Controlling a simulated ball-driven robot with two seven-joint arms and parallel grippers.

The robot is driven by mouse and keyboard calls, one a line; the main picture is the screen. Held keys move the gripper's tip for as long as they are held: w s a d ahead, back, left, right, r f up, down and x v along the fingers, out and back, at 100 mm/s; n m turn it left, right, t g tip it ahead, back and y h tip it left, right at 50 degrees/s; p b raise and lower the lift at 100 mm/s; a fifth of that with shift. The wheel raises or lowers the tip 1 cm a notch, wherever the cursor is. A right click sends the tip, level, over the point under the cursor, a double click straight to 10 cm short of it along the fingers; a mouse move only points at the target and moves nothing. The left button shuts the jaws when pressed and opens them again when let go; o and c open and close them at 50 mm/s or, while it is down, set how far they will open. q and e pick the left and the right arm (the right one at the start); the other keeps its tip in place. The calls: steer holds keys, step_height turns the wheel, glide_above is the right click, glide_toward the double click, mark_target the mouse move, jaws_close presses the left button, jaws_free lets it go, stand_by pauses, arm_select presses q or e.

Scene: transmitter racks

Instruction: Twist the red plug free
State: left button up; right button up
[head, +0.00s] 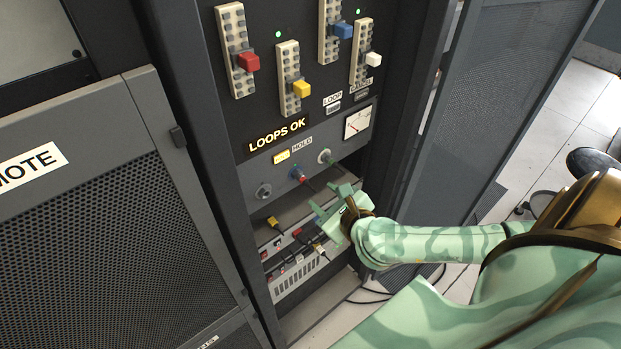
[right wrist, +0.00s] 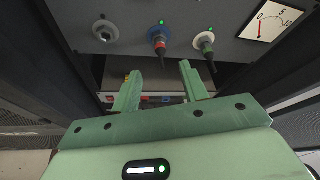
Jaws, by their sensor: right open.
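On the grey panel, a plug with a red body (head: 301,177) sits in a blue-ringed socket, with a dark cable hanging from it. In the right wrist view the red plug (right wrist: 160,43) shows at the top middle, with a green light above it. My right gripper (head: 330,198) is open and empty, below and in front of the plug. In the right wrist view the gripper (right wrist: 160,70) has its two fingers apart, pointing toward the panel beneath the plug; no contact shows. My left gripper is not in view.
A green plug (head: 326,157) in a pale socket is to the right; a bare socket (head: 264,191) is to the left. Below, a shelf (head: 298,265) holds several small coloured connectors. Sliders and a meter (head: 358,122) are above. A cabinet door (head: 120,200) stands left.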

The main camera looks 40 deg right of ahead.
mark_target(304, 184)
steer(key=b+x, duration=0.1)
steer(key=x, duration=0.8)
steer(key=shift+w, duration=0.2)
jaws_close()
steer(key=shift+a+n+h+p, duration=0.1)
steer(key=shift+n+h+p, duration=0.6)
steer(key=shift+n+p, duration=0.15)
steer(key=shift+f+n+t+h+p, duration=0.15)
steer(key=shift+n+t+h+p, duration=0.2)
steer(key=shift+n, duration=0.5)
steer(key=shift+a+f+n+h, duration=0.1)
steer(key=shift+a+n+h, duration=0.05)
steer(key=shift+n+h, duration=0.2)
steer(key=n+t+h, duration=0.1)
steer(key=n, duration=0.2)
steer(key=shift+f+t, duration=0.1)
steer(key=shift+t, duration=0.15)
